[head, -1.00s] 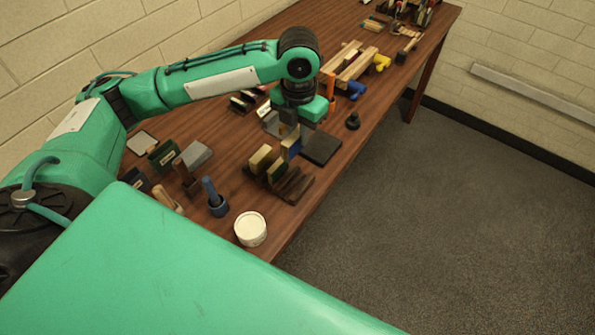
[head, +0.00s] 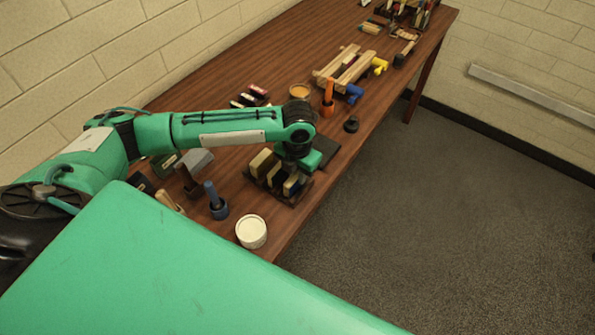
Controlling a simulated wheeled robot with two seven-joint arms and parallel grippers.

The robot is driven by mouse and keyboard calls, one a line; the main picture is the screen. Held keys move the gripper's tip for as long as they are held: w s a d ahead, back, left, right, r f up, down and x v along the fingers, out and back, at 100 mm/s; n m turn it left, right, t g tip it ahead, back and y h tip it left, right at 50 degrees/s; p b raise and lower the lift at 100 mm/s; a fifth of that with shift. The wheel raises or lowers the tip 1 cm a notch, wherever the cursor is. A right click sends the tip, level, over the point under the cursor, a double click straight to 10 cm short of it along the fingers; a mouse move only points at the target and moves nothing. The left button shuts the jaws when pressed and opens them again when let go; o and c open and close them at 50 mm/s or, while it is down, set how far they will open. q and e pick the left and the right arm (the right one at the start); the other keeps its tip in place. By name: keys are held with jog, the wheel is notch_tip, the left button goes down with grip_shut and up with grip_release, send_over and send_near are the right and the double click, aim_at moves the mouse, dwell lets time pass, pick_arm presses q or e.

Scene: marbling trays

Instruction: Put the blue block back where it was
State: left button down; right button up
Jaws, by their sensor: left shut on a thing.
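The blue block (head: 290,186) is held by my left gripper (head: 293,174) in the head view. My left gripper is shut on it and points down over the dark wooden rack (head: 303,193). The block is at the rack's right part, beside two cream-faced blocks (head: 262,161) that stand there. The gripper hides part of the block, and I cannot tell whether its lower edge is seated in a slot or just above it. My right gripper is not in view.
A dark flat slab (head: 325,148) lies right behind the gripper. A white round tub (head: 251,231) and a blue-handled tool in a cup (head: 216,203) stand in front. An orange-handled tool (head: 328,92) and wooden rails (head: 345,68) are farther back.

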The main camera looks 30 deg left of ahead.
aim_at(297, 173)
pick_arm(q)
jog(key=c, duration=1.3)
grip_release()
jog(key=shift+f, duration=0.1)
jog(key=shift+c, duration=0.2)
notch_tip(297, 173, up, 12)
jog(key=b, duration=0.2)
jog(key=shift+r, duration=0.2)
jog(key=shift+d, duration=0.1)
